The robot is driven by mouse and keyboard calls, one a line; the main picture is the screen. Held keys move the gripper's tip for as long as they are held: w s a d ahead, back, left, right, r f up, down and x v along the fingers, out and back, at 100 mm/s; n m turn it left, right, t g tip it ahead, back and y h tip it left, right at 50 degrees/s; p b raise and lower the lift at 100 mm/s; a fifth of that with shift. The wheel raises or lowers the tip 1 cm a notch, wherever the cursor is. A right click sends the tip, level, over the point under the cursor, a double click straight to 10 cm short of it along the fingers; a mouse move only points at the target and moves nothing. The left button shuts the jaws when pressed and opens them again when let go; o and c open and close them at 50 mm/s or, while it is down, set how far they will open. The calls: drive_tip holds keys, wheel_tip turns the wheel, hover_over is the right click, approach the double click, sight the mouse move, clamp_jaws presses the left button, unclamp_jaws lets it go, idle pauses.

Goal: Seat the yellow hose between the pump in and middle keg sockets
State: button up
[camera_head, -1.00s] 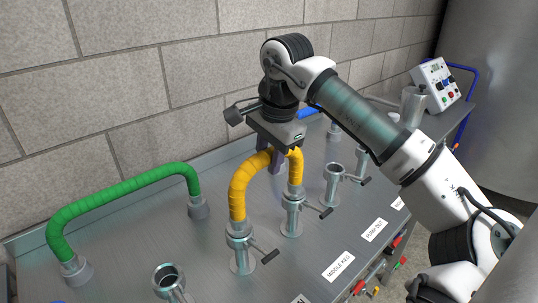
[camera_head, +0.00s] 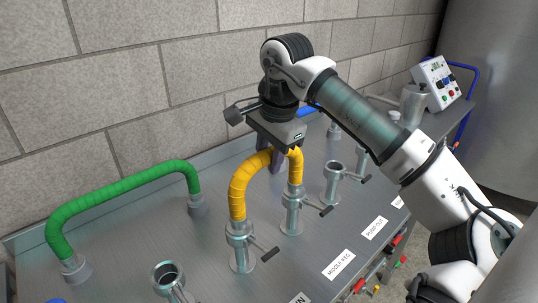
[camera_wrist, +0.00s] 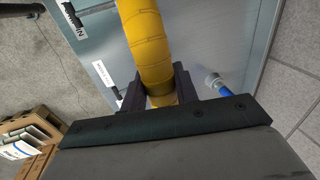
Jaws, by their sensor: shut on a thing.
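The yellow hose (camera_head: 240,185) is an arch standing over the steel bench. Its left end meets the top of a steel socket (camera_head: 241,250). Its right end meets the top of another socket (camera_head: 292,213), behind the label MIDDLE KEG. Whether either end is fully seated I cannot tell. The label in front of the left socket is cut off by the picture's edge; only its last letters show. My gripper (camera_head: 271,158) is shut on the hose near the top of the arch. In the wrist view the dark fingers (camera_wrist: 160,94) close around the yellow hose (camera_wrist: 143,35).
A green hose (camera_head: 125,185) arches at the left of the bench (camera_head: 120,250). An empty socket (camera_head: 168,274) stands front left, another (camera_head: 334,180) to the right, both with side levers. The block wall is close behind; a control box (camera_head: 436,84) stands far right.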

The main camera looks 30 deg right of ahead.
idle(0.3)
drive_tip(key=o, duration=1)
drive_tip(key=shift+f, duration=0.1)
drive_tip(key=shift+o, duration=0.2)
wheel_tip(320, 180, up, 14)
drive_tip(key=s, duration=0.2)
drive_tip(key=shift+s+d, duration=0.2)
drive_tip(key=shift+s, duration=0.15)
